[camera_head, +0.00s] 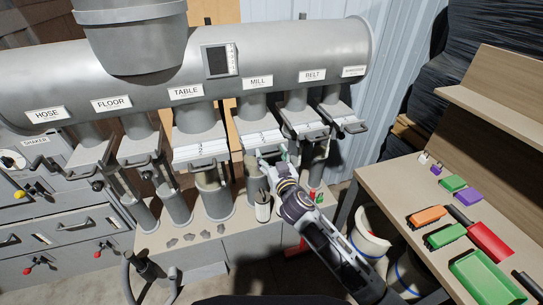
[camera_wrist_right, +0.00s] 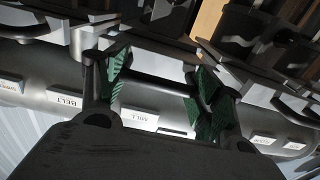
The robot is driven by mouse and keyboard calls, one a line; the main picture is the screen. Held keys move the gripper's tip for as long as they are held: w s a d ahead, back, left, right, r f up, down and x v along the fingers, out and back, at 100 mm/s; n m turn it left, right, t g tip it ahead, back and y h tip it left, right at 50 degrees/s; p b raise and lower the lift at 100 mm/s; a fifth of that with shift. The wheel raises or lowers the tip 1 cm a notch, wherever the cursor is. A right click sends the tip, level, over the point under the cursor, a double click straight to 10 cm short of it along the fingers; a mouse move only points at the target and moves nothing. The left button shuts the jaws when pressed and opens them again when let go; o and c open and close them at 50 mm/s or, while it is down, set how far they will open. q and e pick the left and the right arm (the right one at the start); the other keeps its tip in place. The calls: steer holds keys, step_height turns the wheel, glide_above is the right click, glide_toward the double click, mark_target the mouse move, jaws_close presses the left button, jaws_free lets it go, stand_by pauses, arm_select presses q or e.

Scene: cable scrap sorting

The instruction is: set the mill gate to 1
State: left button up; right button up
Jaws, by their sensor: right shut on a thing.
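The mill gate (camera_head: 262,138) is a pale slide plate with marks on it, under the MILL label (camera_head: 258,82) on the big grey duct. The numbers on it are too small to read surely. My right gripper (camera_head: 272,158) is at the front of this gate, its arm coming up from the lower right. In the right wrist view my right gripper (camera_wrist_right: 160,86) has its green-padded fingers at a dark handle bar (camera_wrist_right: 152,83), and it is shut on it. The fingers partly hide the handle in the head view.
The table gate (camera_head: 200,149) is close on the left and the belt gate (camera_head: 300,130) close on the right, with handles sticking out. Pipe stubs stand below. A workbench (camera_head: 390,190) at the right holds coloured brushes and a green tray (camera_head: 487,278).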

mark_target(268, 149)
steer(key=shift+r, duration=0.1)
steer(key=shift+c, duration=0.7)
steer(key=shift+x, duration=0.8)
steer(key=b+x, duration=0.1)
steer(key=x, duration=0.3)
steer(key=shift+w+b, duration=0.25)
steer(key=shift+b, duration=0.15)
steer(key=shift+w+a, duration=0.15)
steer(key=shift+w, duration=0.1)
steer(key=shift+r, duration=0.1)
steer(key=o, duration=1.4)
steer(key=shift+o, duration=0.6)
steer(key=shift+s, duration=0.1)
arm_select(q)
steer(key=shift+w+a+f, duration=0.25)
steer(key=shift+a+f, duration=0.1)
steer(key=shift+f, duration=0.15)
steer(key=shift+w+a+f, duration=0.2)
steer(key=shift+a+f, duration=0.15)
steer(key=shift+f, duration=0.1)
steer(key=shift+a, duration=0.1)
